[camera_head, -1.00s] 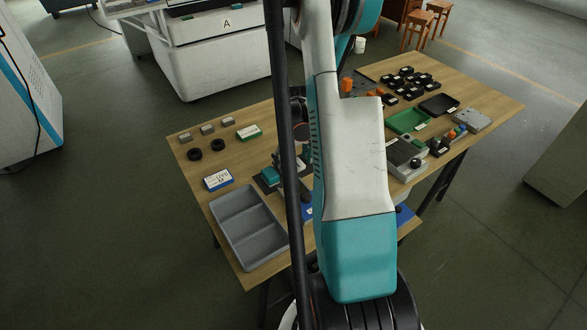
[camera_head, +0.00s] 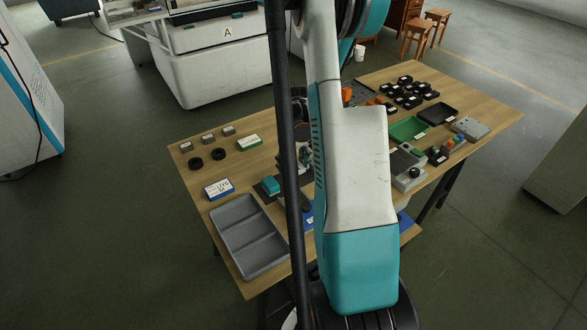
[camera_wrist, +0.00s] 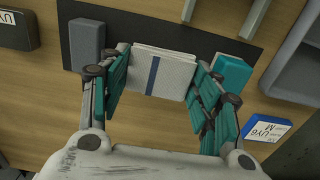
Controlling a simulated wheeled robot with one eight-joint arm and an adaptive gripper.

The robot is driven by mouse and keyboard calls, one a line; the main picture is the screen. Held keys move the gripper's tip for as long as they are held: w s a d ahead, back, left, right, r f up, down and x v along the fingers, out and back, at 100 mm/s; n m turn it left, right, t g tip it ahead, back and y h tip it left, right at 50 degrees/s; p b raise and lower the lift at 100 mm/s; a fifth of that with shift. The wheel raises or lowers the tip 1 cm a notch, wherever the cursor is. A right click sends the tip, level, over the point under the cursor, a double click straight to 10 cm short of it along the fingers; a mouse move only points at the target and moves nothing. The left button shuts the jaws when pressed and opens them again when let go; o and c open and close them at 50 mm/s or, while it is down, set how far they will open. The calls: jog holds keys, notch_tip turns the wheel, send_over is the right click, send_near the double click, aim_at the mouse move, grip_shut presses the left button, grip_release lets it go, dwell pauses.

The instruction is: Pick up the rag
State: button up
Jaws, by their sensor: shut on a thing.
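The rag (camera_wrist: 162,72) is a folded white cloth with a dark blue stripe, seen in the wrist view. My gripper (camera_wrist: 160,65) has its teal-padded fingers on either side of it and is shut on it. A dark mat (camera_wrist: 140,27) lies behind the rag; I cannot tell whether the rag still touches it. In the head view my arm hides the rag and most of the gripper.
A grey block (camera_wrist: 86,45) and a teal block (camera_wrist: 232,75) flank the gripper closely. A blue-and-white labelled box (camera_wrist: 266,127) and a grey compartment tray (camera_head: 222,237) are nearby. Black rings (camera_head: 219,153), small grey blocks and a green tray (camera_head: 408,128) share the wooden table.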

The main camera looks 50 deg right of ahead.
aim_at(294, 166)
notch_tip(294, 166, up, 17)
jog(key=p, duration=0.5)
